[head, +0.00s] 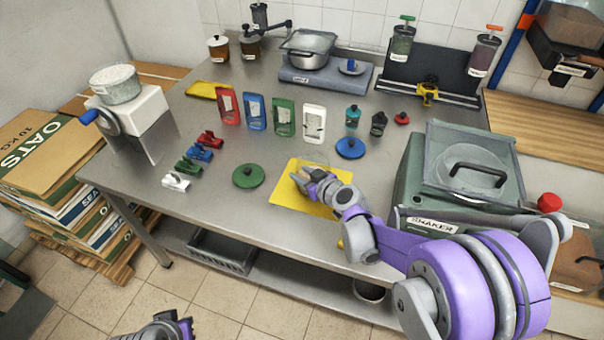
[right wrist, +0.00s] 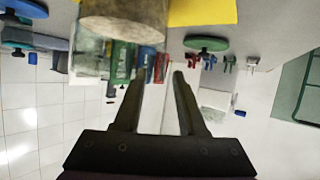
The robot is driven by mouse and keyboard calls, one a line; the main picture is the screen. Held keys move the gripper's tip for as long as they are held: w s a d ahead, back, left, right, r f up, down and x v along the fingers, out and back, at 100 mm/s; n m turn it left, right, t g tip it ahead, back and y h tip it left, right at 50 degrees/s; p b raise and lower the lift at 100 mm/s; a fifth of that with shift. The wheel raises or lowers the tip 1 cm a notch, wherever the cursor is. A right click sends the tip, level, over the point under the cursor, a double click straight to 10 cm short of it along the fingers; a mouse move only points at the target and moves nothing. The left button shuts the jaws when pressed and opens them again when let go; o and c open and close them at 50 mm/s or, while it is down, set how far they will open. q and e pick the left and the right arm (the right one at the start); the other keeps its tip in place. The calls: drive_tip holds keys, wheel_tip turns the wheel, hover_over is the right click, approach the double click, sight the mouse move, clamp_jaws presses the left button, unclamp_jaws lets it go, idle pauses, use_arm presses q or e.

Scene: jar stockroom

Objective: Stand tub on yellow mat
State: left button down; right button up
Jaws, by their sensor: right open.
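The yellow mat (head: 288,196) lies near the front of the steel table. A clear tub (head: 313,159) with beige contents appears to stand upright at the mat's back part, partly hidden by my right gripper (head: 306,177). In the right wrist view, which is upside down, the tub (right wrist: 137,22) is at the top, with the mat (right wrist: 208,12) beside and behind it. The right gripper's fingers (right wrist: 157,75) are apart with nothing between them, close to the tub; I cannot tell if they touch it. My left gripper (head: 172,326) is low at the bottom edge, away from the table.
A green lid (head: 249,175) lies left of the mat and a blue lid (head: 350,148) behind it. Several coloured pouches (head: 284,117) stand behind. Small clips (head: 176,182) lie left. The green shaker (head: 420,190) stands right, close to my right arm.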

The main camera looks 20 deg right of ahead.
drive_tip(key=p+v, duration=0.1)
drive_tip(key=v, duration=1.1)
drive_tip(key=s+a+f+m+g+h, duration=0.1)
drive_tip(key=s+a+g, duration=0.15)
drive_tip(key=s, duration=0.35)
drive_tip(key=s+a+f+g, duration=0.2)
drive_tip(key=s+a, duration=0.1)
drive_tip(key=s, duration=0.3)
drive_tip(key=s+d+f+m+g+h, duration=0.2)
drive_tip(key=s+d+m+h, duration=0.1)
drive_tip(key=s, duration=0.6)
drive_tip(key=shift+s+d+g, duration=0.35)
drive_tip(key=shift+d, duration=0.1)
